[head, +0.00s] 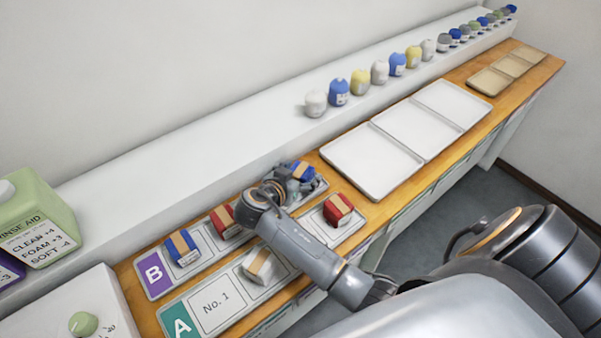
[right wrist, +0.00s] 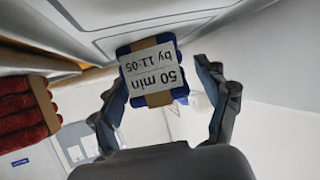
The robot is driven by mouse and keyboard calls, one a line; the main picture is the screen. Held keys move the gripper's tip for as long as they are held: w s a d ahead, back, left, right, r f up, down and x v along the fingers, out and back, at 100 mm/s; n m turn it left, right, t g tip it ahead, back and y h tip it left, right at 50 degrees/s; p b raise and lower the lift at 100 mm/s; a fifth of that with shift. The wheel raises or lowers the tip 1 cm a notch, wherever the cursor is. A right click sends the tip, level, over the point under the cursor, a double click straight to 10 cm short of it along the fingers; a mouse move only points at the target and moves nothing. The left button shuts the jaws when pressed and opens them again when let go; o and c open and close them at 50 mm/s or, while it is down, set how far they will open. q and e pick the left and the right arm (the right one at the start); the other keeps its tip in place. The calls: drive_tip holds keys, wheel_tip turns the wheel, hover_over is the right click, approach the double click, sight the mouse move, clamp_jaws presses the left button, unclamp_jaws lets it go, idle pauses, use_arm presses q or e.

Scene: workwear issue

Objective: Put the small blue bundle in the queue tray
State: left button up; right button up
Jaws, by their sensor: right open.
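My right gripper (head: 292,184) is at the far end of tray B, over a blue bundle (head: 303,171) with a tan band. In the right wrist view its open fingers (right wrist: 160,82) stand on either side of this bundle, whose label reads "50 min by 11:05" (right wrist: 152,74). Gaps show beside it, so it is not gripped. Another blue bundle (head: 182,248) lies near the purple B end of tray B (head: 156,276). Which blue one is the small one is hard to tell. Tray A (head: 180,322) lies in front, marked "No. 1". No tray is legibly marked queue. My left gripper is out of view.
Red bundles (head: 225,221) (head: 339,209) lie on both trays; a whitish one (head: 259,265) is partly behind my arm. Empty white trays (head: 372,160) and tan trays (head: 490,81) lie farther right. A green jug (head: 38,215) stands left.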

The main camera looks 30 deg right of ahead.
drive_tip(key=shift+r, duration=0.35)
drive_tip(key=b+v, duration=0.1)
drive_tip(key=v, duration=0.4)
drive_tip(key=b+v, duration=0.1)
drive_tip(key=v, duration=0.4)
drive_tip(key=shift+s+a+f, duration=0.1)
drive_tip(key=shift+s+a, duration=0.05)
drive_tip(key=shift+a, duration=0.25)
drive_tip(key=shift+s+a+r, duration=0.25)
drive_tip(key=shift+a+r, duration=0.1)
drive_tip(key=shift+a, duration=0.1)
